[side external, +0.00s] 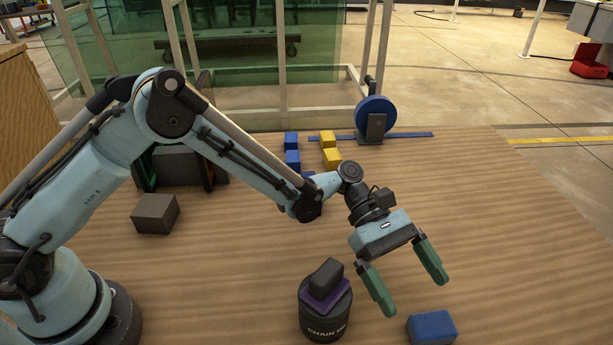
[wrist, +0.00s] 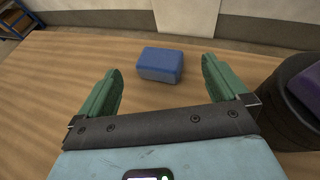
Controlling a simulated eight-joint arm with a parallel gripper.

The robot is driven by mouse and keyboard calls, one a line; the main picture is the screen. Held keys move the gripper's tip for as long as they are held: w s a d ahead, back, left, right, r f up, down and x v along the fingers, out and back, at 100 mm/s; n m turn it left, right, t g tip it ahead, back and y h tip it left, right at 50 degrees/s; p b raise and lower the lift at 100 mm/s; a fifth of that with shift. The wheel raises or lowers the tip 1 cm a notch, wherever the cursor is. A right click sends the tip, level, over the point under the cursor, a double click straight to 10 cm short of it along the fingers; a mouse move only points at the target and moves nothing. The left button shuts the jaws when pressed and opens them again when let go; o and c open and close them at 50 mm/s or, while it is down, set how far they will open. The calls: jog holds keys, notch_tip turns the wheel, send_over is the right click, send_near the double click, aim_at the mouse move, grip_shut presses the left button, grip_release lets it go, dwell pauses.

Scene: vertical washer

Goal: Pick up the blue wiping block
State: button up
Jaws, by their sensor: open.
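The blue wiping block (side external: 432,327) lies on the wooden table near the front edge of the side external view. In the wrist view the blue block (wrist: 160,64) sits ahead of my gripper, roughly centred between the fingers and beyond their tips. My gripper (side external: 412,274) is open, with its two green fingers apart and nothing between them. It is above the table, tilted downward toward the block, and not touching it. The fingers also show in the wrist view (wrist: 162,75).
A dark round container (side external: 322,325) with a purple piece (side external: 328,298) and a dark block (side external: 326,277) on top stands close to my gripper. A grey block (side external: 155,213), blue and yellow blocks (side external: 332,159) and a blue wheel (side external: 375,119) are farther back. The table's right side is clear.

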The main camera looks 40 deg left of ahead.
aim_at(433, 324)
jog(key=shift+f+x, duration=0.15)
jog(key=shift+x, duration=1.2)
jog(key=shift+f+x, duration=0.1)
jog(key=shift+x, duration=1.3)
jog(key=shift+w+a, duration=0.1)
jog(key=shift+w, duration=0.05)
jog(key=c, duration=0.9)
